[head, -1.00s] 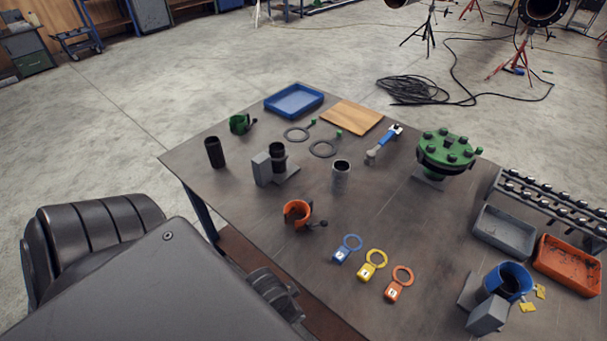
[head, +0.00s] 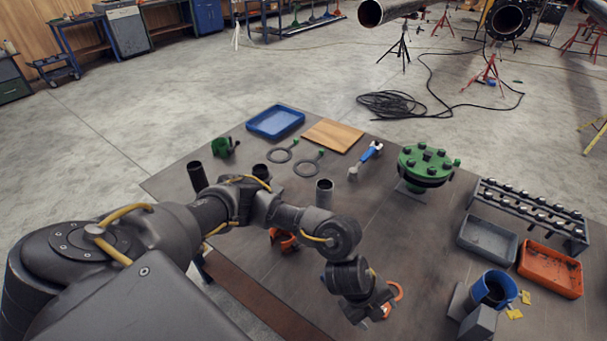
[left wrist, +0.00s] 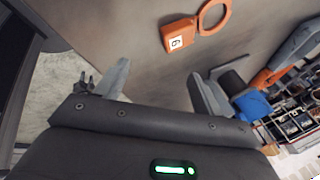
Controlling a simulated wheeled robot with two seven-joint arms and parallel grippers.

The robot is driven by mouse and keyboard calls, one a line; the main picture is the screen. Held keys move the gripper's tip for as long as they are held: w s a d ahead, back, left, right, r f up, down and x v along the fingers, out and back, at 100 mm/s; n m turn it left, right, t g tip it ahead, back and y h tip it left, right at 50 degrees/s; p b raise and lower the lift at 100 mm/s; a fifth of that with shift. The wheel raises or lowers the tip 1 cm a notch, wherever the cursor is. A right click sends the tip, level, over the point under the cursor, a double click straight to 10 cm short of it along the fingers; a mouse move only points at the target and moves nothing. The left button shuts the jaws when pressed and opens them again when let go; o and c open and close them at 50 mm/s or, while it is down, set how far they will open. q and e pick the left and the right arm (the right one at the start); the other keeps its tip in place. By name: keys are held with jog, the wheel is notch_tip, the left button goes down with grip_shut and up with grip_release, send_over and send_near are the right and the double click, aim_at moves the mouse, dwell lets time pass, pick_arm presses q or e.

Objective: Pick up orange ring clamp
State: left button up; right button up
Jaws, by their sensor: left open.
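The orange ring clamp (head: 284,239) stands on the table in the head view, partly hidden behind my left arm. My left gripper (head: 372,312) is right of it and nearer the front, by the orange ring tag (head: 396,291), which it partly covers. In the left wrist view my left gripper (left wrist: 160,88) has its fingers apart with nothing between them. The orange tag (left wrist: 181,36) with a number label lies on the table beyond the fingertips. The clamp is not seen in the wrist view. My right gripper is not in view.
A blue cup-like part (head: 493,287) with yellow tags stands at the right, near the orange bin (head: 551,268) and grey bin (head: 488,241). A green flange (head: 426,165), grey cylinder (head: 324,192) and blue tray (head: 275,121) stand farther back.

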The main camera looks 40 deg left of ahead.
aim_at(288, 247)
pick_arm(q)
jog(key=w+a+y, duration=0.1)
jog(key=a, duration=0.3)
jog(key=w+a+y, duration=0.2)
jog(key=a, duration=0.3)
jog(key=w+a+y, duration=0.1)
jog(key=w+a, duration=0.1)
jog(key=a, duration=0.3)
jog(key=shift+r, duration=0.3)
jog(key=w+a+r+n+g+y, duration=0.1)
jog(key=a+r+y, duration=0.15)
jog(key=a, duration=0.55)
jog(key=w+a+r+y, duration=0.2)
jog(key=a+r, duration=0.1)
jog(key=a, duration=0.4)
jog(key=b+x, duration=0.1)
jog(key=x, duration=0.3)
jog(key=shift+s+a+f, duration=0.1)
jog(key=shift+a+f, duration=0.15)
jog(key=shift+f, duration=0.15)
jog(key=shift+a+f, duration=0.3)
jog(key=shift+f, duration=0.25)
jog(key=x, duration=0.5)
jog(key=shift+w+a+r+p, duration=0.15)
jog(key=shift+w+p, duration=0.15)
jog(key=shift+c, duration=0.5)
jog(key=shift+r, duration=0.1)
grip_shut()
